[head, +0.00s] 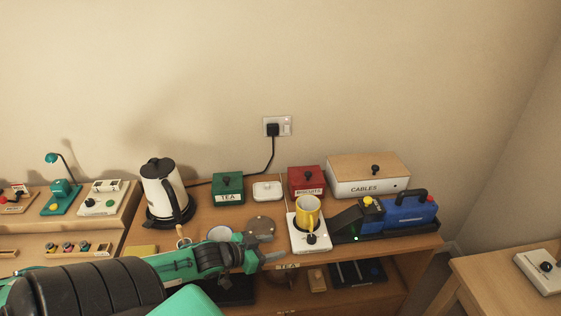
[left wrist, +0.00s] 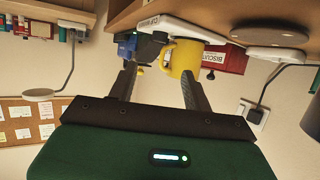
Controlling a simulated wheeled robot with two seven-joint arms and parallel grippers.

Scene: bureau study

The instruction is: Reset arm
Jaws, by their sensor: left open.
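My left arm (head: 190,265) is green and black and reaches in from the left over the front of the wooden bureau. My left gripper (head: 272,248) is open and empty, its fingers pointing right at the front edge. The yellow mug (head: 307,211) stands upright on a white device with a black knob, to the right of and beyond the gripper, apart from it. In the left wrist view, which is upside down, the open fingers (left wrist: 158,70) show with the mug (left wrist: 181,57) beyond them. My right gripper is in neither view.
A kettle (head: 163,190), a green tea tin (head: 228,187), a red biscuits tin (head: 307,180) and a cables box (head: 368,176) stand along the back. A blue case (head: 408,208) sits on a black tray at right. An open shelf lies below.

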